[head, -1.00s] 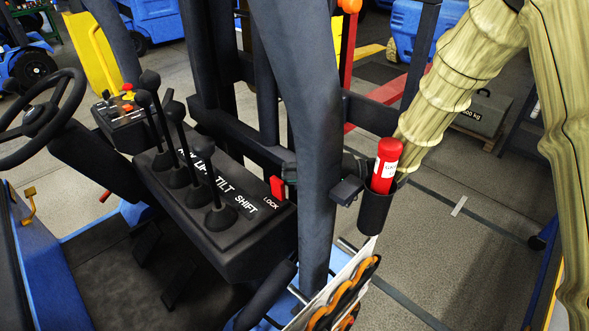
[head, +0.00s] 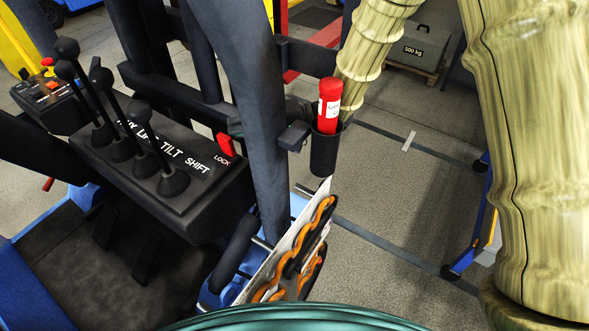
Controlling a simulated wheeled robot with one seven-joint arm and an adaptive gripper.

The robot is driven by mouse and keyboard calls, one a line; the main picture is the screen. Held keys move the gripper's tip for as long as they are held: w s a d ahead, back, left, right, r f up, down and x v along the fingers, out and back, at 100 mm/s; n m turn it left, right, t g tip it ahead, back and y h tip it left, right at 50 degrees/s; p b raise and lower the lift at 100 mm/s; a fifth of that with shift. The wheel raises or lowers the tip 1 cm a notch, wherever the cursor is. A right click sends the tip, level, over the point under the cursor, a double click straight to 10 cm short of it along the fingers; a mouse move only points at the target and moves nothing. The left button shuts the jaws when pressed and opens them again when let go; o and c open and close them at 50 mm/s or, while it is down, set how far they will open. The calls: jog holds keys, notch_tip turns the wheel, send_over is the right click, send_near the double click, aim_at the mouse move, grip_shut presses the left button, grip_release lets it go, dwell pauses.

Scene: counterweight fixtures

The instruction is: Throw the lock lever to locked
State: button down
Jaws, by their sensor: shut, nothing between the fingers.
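The lock lever (head: 227,145) is a short red tab in the head view. It stands up at the right end of the black control console (head: 200,192), beside the white LOCK label. My arm comes down from the upper right and passes behind the red cylinder and the dark pillar. My gripper (head: 236,126) is mostly hidden by the pillar; a dark tip shows at the pillar's left edge, just behind and above the lever. It looks shut and empty. I cannot tell whether it touches the lever.
The dark pillar (head: 258,110) stands right of the lever. A red cylinder (head: 330,100) sits in a black holder (head: 325,153) on it. Several tall black levers rise left along the console. A board with orange-and-black shapes (head: 300,250) is below. Open floor lies right.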

jog(key=w+d+f+b, duration=0.1)
jog(key=w+d+b, duration=0.2)
jog(key=d, duration=0.3)
jog(key=w+d+b, duration=0.3)
jog(key=d+b, duration=0.1)
jog(key=d, duration=0.3)
notch_tip(320, 180, down, 25)
jog(key=w+d+m+t+h+b, duration=0.1)
jog(key=d+m+t+h+b, duration=0.1)
jog(key=t, duration=0.8)
jog(key=shift+w+d+m+h+b, duration=0.15)
jog(key=shift+w+m+h+b, duration=0.25)
jog(key=shift+m+h+b, duration=0.6)
jog(key=shift+f, duration=0.1)
